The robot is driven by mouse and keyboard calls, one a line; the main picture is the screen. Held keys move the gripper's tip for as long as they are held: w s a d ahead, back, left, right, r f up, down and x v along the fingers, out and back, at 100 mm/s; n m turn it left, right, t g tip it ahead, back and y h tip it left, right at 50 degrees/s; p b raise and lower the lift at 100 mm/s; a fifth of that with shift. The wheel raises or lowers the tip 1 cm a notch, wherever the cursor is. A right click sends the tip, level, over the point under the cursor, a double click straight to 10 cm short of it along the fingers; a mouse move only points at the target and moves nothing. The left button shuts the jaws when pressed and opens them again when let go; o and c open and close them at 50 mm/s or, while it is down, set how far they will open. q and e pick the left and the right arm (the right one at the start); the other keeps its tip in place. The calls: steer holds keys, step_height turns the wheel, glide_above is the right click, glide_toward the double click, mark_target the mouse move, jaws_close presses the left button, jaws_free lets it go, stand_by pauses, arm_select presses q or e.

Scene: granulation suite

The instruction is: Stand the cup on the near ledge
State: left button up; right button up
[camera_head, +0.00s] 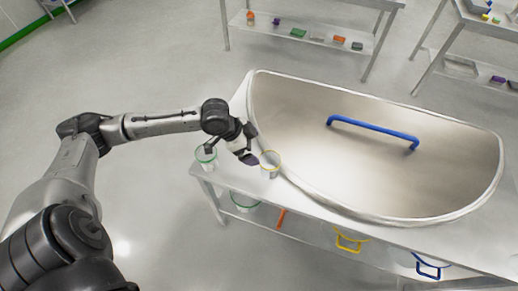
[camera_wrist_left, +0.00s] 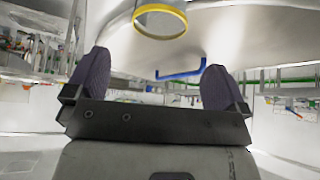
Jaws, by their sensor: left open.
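A clear cup with a yellow rim (camera_head: 270,165) stands upright on the near ledge (camera_head: 232,180), close to the wall of a big metal tub (camera_head: 330,205). Its yellow rim shows at the top of the left wrist view (camera_wrist_left: 160,12). A second cup with a green rim (camera_head: 206,157) stands at the ledge's left corner. My left gripper (camera_head: 246,157) is between the two cups, close beside the yellow-rimmed one. Its two dark fingers are spread with nothing between them in the left wrist view (camera_wrist_left: 156,82). My right gripper is not in view.
The tub has a blue handle (camera_head: 372,132) inside it. A lower shelf holds a green-rimmed container (camera_head: 243,207) and pots with yellow (camera_head: 351,241) and blue (camera_head: 428,267) handles. A rack with small coloured items (camera_head: 298,34) stands behind. The floor at left is clear.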

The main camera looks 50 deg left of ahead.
arm_select(q)
steer(key=s+d+f, duration=0.9)
steer(key=s+d, duration=0.1)
steer(key=d, duration=0.2)
steer(key=s+d+f+n+g+y, duration=0.1)
steer(key=s+n+y, duration=0.3)
steer(key=s, duration=0.8)
steer(key=shift+d+f+n+g, duration=0.3)
steer(key=shift+d+f+n, duration=0.35)
steer(key=shift+n, duration=0.25)
steer(key=shift+a, duration=0.1)
